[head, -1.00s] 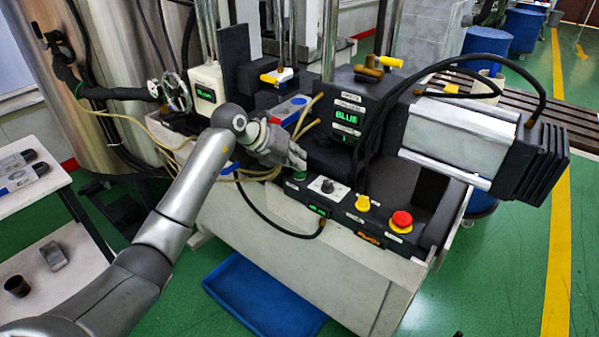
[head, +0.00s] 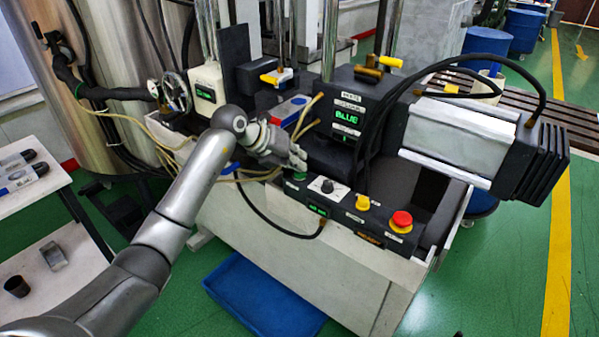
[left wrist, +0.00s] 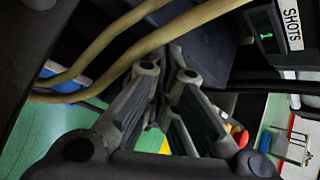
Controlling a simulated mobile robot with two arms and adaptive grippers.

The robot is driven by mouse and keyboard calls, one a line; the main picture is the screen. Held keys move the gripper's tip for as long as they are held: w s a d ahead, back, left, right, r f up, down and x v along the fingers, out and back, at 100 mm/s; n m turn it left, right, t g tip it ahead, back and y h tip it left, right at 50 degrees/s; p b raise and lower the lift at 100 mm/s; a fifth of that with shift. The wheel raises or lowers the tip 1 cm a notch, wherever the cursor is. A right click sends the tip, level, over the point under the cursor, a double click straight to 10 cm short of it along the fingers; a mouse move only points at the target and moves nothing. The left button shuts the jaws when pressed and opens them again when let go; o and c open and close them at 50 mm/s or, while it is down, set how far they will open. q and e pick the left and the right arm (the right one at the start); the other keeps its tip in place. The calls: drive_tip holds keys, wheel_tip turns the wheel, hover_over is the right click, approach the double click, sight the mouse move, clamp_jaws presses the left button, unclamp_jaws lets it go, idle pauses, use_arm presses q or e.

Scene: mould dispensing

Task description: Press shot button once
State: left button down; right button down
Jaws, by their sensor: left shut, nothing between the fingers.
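The control panel (head: 342,207) on the machine's front carries a green button (head: 299,177), a black knob on a white plate (head: 328,186), a yellow button (head: 362,202) and a red mushroom button (head: 401,219). My left gripper (head: 298,162) is shut and empty, with its fingertips just above the green button. I cannot tell whether they touch it. Its fingers (left wrist: 168,75) also show in the left wrist view, where the green button is not seen. A display (left wrist: 265,33) labelled SHOTS there reads 1. My right gripper is not in view.
A dark box with a BLUE display (head: 346,118) stands behind the panel, and a large motor (head: 465,140) juts right. Tan hoses (left wrist: 125,45) pass close to my left gripper. A blue tray (head: 263,298) lies on the floor below. A white side table (head: 60,235) stands left.

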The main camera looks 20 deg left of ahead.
use_arm(q)
drive_tip(key=shift+f, duration=0.35)
drive_tip(key=shift+r+p, duration=0.3)
drive_tip(key=shift+p, duration=0.1)
drive_tip(key=shift+r, duration=0.15)
wheel_tip(320, 180, up, 6)
drive_tip(key=p, duration=0.4)
drive_tip(key=shift+p, duration=0.3)
idle(0.5)
